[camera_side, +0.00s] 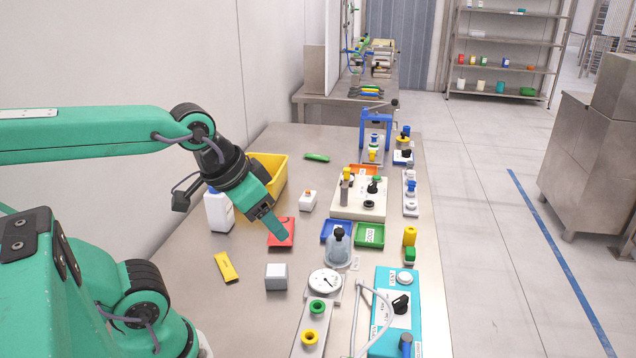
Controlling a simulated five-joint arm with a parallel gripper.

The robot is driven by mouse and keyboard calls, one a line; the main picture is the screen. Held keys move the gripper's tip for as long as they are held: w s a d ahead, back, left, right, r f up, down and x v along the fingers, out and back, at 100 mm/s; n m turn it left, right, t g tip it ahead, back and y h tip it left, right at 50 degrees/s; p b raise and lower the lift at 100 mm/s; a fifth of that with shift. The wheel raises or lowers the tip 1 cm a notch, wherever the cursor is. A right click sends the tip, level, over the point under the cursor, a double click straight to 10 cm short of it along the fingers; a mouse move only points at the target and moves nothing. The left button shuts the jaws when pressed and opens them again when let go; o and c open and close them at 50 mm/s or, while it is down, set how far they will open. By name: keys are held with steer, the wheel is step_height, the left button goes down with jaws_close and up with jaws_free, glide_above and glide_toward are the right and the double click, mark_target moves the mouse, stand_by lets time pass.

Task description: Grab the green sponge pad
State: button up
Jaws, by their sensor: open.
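A small flat green piece (316,157), which looks like the sponge pad, lies on the steel table toward the back, right of the yellow bin. It is too small to tell its texture. My gripper (279,232) is open and points down over a red flat piece (288,225), nearer the camera than the green piece and to its left. The gap between its fingers is hard to make out from this side. The green piece is clear of the gripper, and nothing covers it.
A yellow bin (270,168) and white bottle (218,210) stand by my wrist. A white block (308,201), yellow piece (227,267) and grey cube (276,276) lie nearby. Blue (329,240) and green (371,244) trays and devices fill the right side. The back left table is clear.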

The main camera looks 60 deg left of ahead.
steer(key=w, duration=0.1)
steer(key=m+g, duration=0.5)
steer(key=m, duration=0.4)
glide_above(411, 250)
steer(key=f, duration=1.5)
steer(key=shift+s+a+f, duration=0.1)
steer(key=shift+s+f, duration=0.1)
steer(key=shift+f, duration=0.15)
steer(key=shift+w+f+g, duration=0.25)
steer(key=shift+f+g, duration=0.05)
steer(key=shift+f, duration=4.15)
